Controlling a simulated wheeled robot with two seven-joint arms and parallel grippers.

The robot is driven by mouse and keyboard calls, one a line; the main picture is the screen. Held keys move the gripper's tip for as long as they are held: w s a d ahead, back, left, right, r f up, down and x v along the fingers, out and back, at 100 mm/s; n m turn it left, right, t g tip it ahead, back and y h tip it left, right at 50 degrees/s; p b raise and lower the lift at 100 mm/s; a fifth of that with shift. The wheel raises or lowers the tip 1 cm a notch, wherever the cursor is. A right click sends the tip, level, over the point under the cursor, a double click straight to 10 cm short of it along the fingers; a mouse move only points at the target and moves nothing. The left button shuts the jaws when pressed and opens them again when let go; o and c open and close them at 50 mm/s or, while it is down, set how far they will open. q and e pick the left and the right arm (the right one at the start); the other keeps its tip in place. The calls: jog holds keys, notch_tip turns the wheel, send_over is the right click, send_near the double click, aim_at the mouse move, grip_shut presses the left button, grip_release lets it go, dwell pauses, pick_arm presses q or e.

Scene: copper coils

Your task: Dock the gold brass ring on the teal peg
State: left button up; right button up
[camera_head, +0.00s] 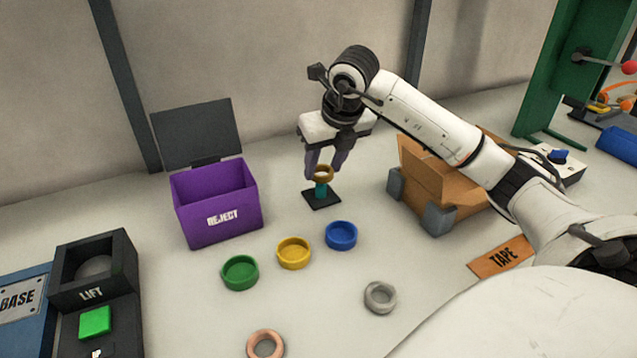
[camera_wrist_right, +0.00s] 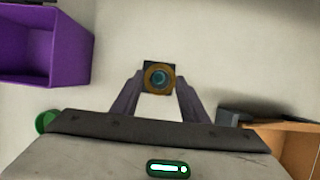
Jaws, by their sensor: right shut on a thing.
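My right gripper (camera_head: 324,165) is shut on the gold brass ring (camera_head: 323,171), one finger on each side of it. The ring is at the top of the teal peg (camera_head: 321,188), which stands upright on a dark square base. In the right wrist view the ring (camera_wrist_right: 148,80) lies between the fingertips (camera_wrist_right: 158,82), and the peg's teal top (camera_wrist_right: 159,78) shows inside its opening. Part of the peg shows below the ring in the head view. I cannot tell how far the ring is down over the peg. My left gripper is not in view.
A purple REJECT bin (camera_head: 217,205) with a raised lid stands left of the peg. An open cardboard box (camera_head: 437,190) stands to its right. Green (camera_head: 240,273), yellow (camera_head: 293,254) and blue (camera_head: 341,236) dishes, a grey ring (camera_head: 380,298) and a copper ring (camera_head: 265,345) lie in front.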

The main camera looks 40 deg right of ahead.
aim_at(325, 179)
jog(key=shift+w+f, duration=0.1)
jog(key=shift+f, duration=2.5)
jog(key=shift+f, duration=0.1)
jog(key=o, duration=1.3)
jog(key=v, duration=1.2)
